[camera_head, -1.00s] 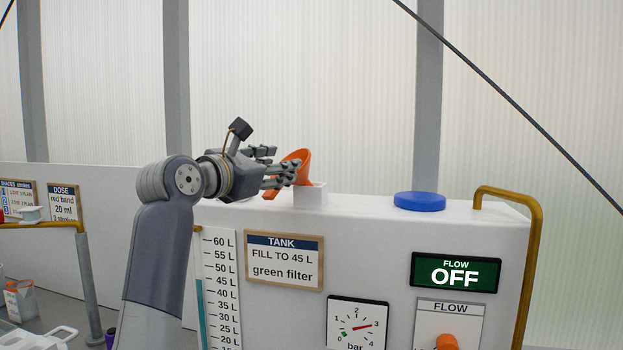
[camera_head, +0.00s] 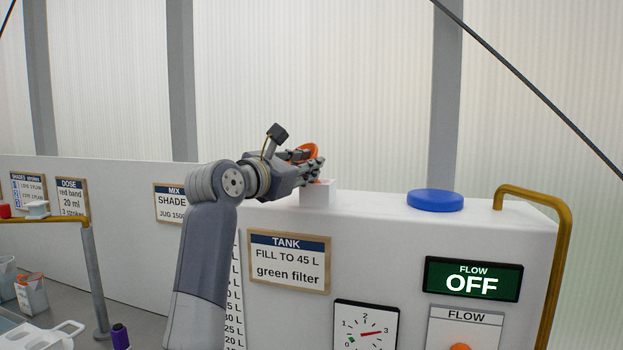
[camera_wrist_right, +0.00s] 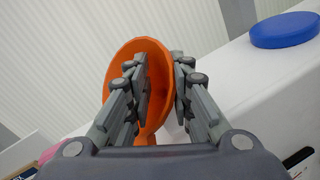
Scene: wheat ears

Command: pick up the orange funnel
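The orange funnel (camera_head: 309,149) is at the white holder block (camera_head: 318,194) on top of the tank; the arm hides most of it in the head view. The right wrist view shows its wide mouth (camera_wrist_right: 124,72) tilted towards the camera. My right gripper (camera_head: 315,168) is at the funnel. In the right wrist view, the right gripper (camera_wrist_right: 162,80) has one finger inside the mouth and one outside, drawn close together on the funnel's wall. The spout's seat in the block is hidden. My left gripper is not in view.
A blue cap (camera_head: 435,200) sits on the white tank (camera_head: 390,245), right of the block. A yellow rail (camera_head: 562,240) bounds the tank's right end. The tank top between block and cap is clear. Containers stand at lower left.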

